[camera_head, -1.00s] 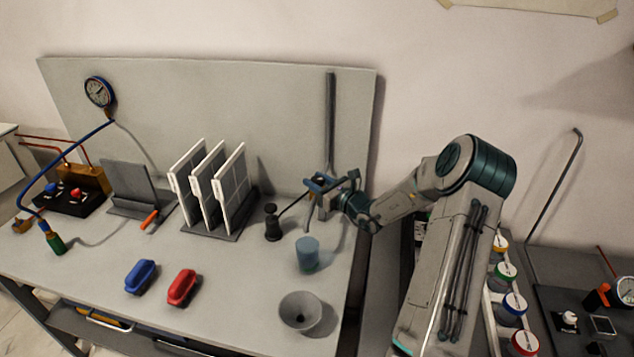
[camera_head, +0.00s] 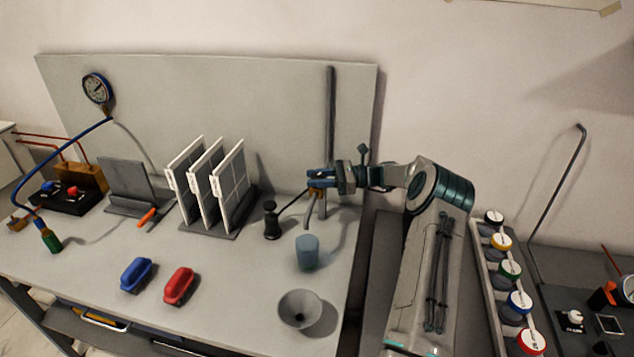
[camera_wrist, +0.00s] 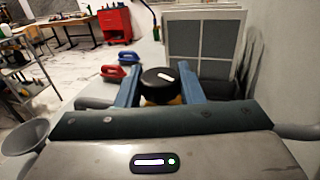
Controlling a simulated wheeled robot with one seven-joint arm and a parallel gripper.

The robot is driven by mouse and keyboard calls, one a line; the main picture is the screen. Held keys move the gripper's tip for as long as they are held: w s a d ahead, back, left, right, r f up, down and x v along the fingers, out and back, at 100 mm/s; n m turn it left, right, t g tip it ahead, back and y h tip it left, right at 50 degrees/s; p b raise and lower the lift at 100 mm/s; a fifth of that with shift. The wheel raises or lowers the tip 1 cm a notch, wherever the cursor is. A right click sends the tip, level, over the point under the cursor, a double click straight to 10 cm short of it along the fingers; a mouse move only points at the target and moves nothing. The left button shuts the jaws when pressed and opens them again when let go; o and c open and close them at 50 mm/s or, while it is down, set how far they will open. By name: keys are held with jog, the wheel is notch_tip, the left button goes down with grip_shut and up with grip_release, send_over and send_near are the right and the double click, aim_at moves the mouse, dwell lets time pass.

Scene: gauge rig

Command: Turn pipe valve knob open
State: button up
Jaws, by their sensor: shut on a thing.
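The pipe valve knob (camera_wrist: 161,86) is a round black cap with a white mark, above a yellow part. In the wrist view it sits between the two blue fingers of my gripper (camera_wrist: 162,76), which are shut on it from both sides. In the head view my gripper (camera_head: 319,179) reaches in level from the right. It hides the knob there, and only a little orange-brown of the valve (camera_head: 316,191) shows below the fingers. The valve stands by the grey vertical pipe (camera_head: 331,120) at the panel.
A blue cup (camera_head: 307,253) and a grey funnel-like bowl (camera_head: 300,309) stand in front of the valve. A black tamper-like object (camera_head: 271,221) and a rack of white panels (camera_head: 228,188) are to the left. A row of coloured-lid jars (camera_head: 509,271) lies right of my arm.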

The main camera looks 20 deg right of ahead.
aim_at(317, 175)
jog(key=shift+n+g+y+b, duration=0.5)
jog(key=shift+n+g, duration=1)
jog(key=shift+g, duration=0.8)
jog(key=shift+r+n+g, duration=0.1)
jog(key=shift+n+g, duration=0.6)
jog(key=shift+g, duration=0.4)
jog(key=o, duration=1)
jog(key=shift+c, duration=0.2)
jog(key=shift+b, duration=0.3)
notch_tip(317, 175, up, 4)
jog(key=shift+f+b, duration=0.15)
jog(key=shift+b, duration=0.35)
jog(key=s+d+r+p, duration=0.1)
jog(key=s+d+r, duration=0.6)
jog(key=s+d, duration=0.1)
jog(key=shift+d+r, duration=0.15)
jog(key=shift+d, duration=0.1)
